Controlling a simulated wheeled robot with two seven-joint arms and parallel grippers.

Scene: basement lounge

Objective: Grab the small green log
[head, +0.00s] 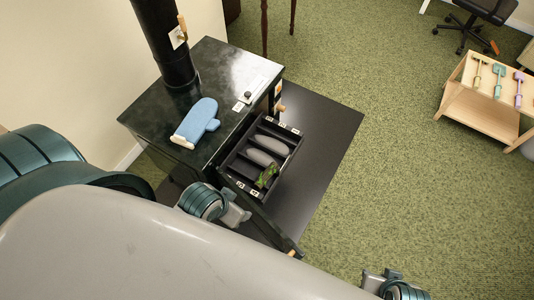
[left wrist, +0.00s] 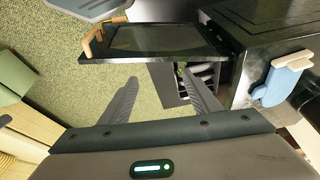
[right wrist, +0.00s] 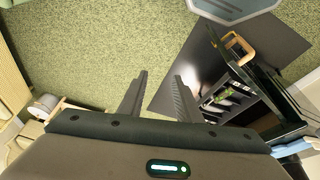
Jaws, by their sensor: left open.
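The small green log (head: 267,176), dark and leafy-looking, lies at the near end of a black slotted tray (head: 229,174) at the stove's open front. Larger grey logs (head: 262,158) lie beside it. My left gripper (head: 240,216) is open and empty, left of and nearer than the tray, by the open stove door. In the left wrist view, a bit of green (left wrist: 181,70) shows beyond the fingers, partly hidden. My right gripper (head: 380,277) is low in the head view, well right of the tray. Its fingers (right wrist: 160,90) are apart and empty in the right wrist view.
The stove door (left wrist: 150,40) stands open with a wooden handle (left wrist: 95,42), close to my left gripper. A blue mitt (head: 197,122) lies on the black stove (head: 228,70). A dark floor plate (head: 325,135) lies below. A wooden tool stand (head: 483,115) is far right; the carpet between is clear.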

